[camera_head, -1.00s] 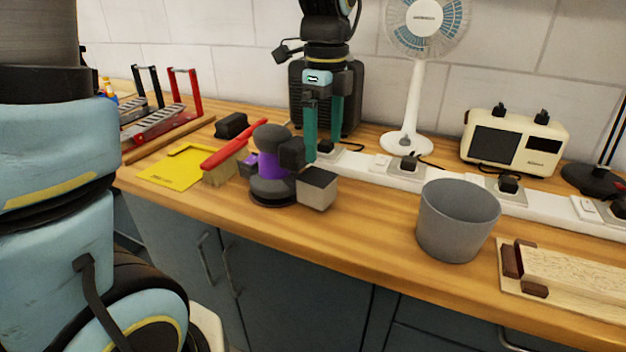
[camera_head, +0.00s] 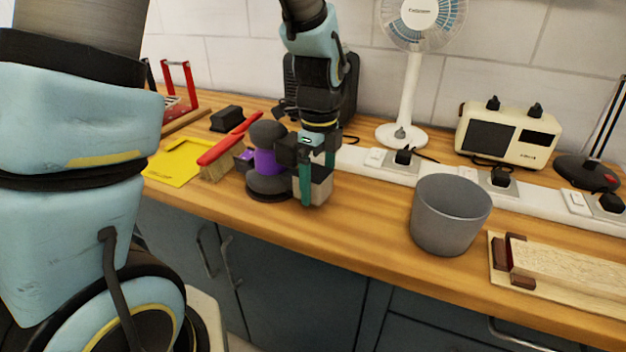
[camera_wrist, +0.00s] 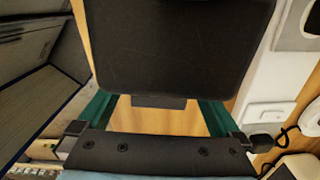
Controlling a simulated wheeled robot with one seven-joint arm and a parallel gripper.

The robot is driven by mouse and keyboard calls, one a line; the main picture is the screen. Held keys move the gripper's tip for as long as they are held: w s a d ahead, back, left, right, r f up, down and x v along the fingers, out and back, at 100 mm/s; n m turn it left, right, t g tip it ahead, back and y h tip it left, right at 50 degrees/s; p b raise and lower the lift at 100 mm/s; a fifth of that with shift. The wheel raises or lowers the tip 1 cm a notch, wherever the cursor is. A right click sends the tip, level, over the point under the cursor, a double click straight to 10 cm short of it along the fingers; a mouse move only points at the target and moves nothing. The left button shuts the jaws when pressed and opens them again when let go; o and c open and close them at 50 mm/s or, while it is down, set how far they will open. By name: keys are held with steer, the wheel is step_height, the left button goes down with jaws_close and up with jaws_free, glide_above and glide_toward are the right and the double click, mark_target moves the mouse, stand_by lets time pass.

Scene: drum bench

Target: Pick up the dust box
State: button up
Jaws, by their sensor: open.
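The dust box (camera_head: 321,192) is a small box with a pale grey front, at the right side of a sander (camera_head: 268,165) with a purple band and a black base. Whether the two are joined is hidden. My gripper (camera_head: 318,180) is lowered at the box, pointing down. Its green fingers are open, one in front of the box and one behind it. No grip on the box shows. In the wrist view the green fingers (camera_wrist: 158,112) stand apart over wood, and a large dark surface hides their tips.
A brush (camera_head: 222,155) with a red handle and a yellow sheet (camera_head: 172,168) lie left of the sander. A grey bin (camera_head: 450,218) stands to the right. A power strip (camera_head: 370,160) and a fan (camera_head: 402,135) are behind. The bench's front strip is clear.

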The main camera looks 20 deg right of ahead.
steer(key=c, duration=1.1)
steer(key=shift+r+b, duration=0.15)
steer(key=shift+b, duration=0.3)
steer(key=s+a+b, duration=0.5)
steer(key=s+a, duration=0.1)
steer(key=s+a+b, duration=0.4)
steer(key=s+a, duration=0.2)
steer(key=s, duration=0.1)
steer(key=shift+s+a+r+b, duration=0.1)
steer(key=shift+a+r+b, duration=0.05)
steer(key=shift+b, duration=0.2)
steer(key=shift+r, duration=0.2)
steer(key=shift+r+p, duration=2.3)
steer(key=shift+p, duration=0.25)
